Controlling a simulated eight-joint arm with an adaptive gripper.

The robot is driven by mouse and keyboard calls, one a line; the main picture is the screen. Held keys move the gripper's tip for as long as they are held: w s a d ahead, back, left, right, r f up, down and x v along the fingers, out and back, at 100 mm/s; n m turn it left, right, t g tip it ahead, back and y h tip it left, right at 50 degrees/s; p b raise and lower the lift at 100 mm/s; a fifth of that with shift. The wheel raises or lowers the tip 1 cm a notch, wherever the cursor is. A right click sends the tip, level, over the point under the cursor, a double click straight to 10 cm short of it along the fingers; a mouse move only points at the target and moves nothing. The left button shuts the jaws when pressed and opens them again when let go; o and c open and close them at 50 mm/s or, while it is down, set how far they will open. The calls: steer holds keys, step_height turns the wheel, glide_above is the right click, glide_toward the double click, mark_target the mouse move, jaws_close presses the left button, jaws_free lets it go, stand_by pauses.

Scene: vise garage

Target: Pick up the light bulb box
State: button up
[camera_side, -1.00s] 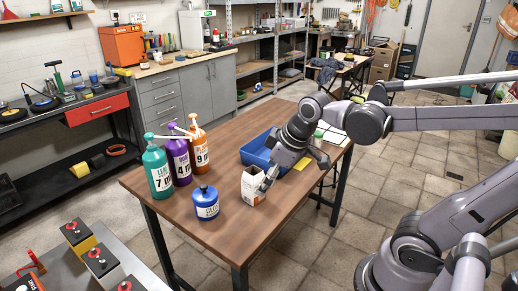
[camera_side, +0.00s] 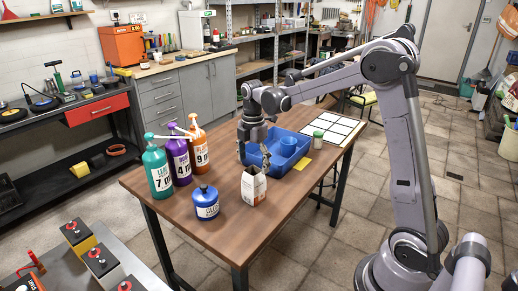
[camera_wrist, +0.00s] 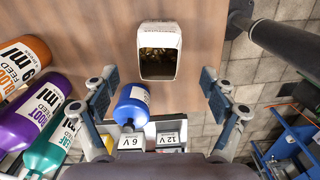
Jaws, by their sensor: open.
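The light bulb box (camera_side: 254,186) is a small white carton standing upright on the brown table, with coloured print low on one side. In the wrist view the box (camera_wrist: 160,52) shows its open top and a dark inside with something brownish in it, too dim to make out. My gripper (camera_side: 254,158) points down just behind and above the box in the side view. In the wrist view its fingers (camera_wrist: 158,82) are spread wide and empty, and the box lies beyond the fingertips, centred between them. I see no contact with the box.
A blue jar (camera_side: 205,203) stands left of the box. Teal (camera_side: 158,172), purple (camera_side: 179,162) and orange (camera_side: 198,149) bottles stand at the left edge. A blue bin (camera_side: 290,150) and a small green-lidded jar (camera_side: 318,138) are behind right. The front right table is clear.

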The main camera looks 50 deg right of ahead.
mark_target(254, 188)
step_height(254, 188, down, 11)
steer(key=shift+d+r, duration=0.1)
steer(key=shift+r, duration=0.05)
steer(key=c, duration=1.2)
